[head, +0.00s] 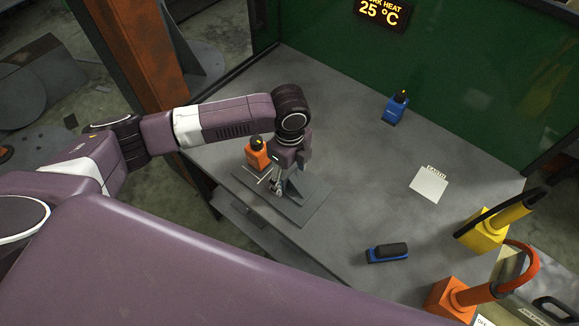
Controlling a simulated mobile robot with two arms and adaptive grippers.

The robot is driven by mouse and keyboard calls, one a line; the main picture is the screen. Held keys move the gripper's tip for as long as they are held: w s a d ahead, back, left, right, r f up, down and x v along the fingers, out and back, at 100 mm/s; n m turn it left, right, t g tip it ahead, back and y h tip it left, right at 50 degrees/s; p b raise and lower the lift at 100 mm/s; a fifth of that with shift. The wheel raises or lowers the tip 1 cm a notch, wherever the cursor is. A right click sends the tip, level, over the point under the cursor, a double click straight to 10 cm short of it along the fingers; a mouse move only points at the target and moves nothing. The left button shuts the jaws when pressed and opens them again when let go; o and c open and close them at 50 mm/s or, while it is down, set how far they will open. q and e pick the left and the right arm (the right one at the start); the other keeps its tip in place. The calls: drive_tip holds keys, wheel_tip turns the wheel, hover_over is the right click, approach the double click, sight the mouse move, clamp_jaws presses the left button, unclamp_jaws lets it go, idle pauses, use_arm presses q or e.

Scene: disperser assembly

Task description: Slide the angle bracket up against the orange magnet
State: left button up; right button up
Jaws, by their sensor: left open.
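The orange magnet (259,158), a block with a dark knob on top, stands at the far left part of a flat grey plate on the table. A grey upright piece, which looks like the angle bracket (296,194), stands on the plate to the right of the magnet. My left gripper (277,188) points down beside the bracket, with its fingers open. The gripper and wrist hide part of the bracket and the space between it and the magnet. I cannot tell whether the fingers touch the bracket. My right gripper is not in view.
The grey plate (314,212) lies near the table's left edge. A blue magnet-like block (394,110) stands at the back. A white card (429,185), a blue-and-black brush (387,252), and yellow (484,235) and orange (452,298) handled tools are to the right. The table's middle is clear.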

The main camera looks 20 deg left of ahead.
use_arm(q)
drive_tip(key=shift+f, duration=0.25)
clamp_jaws()
idle(0.4)
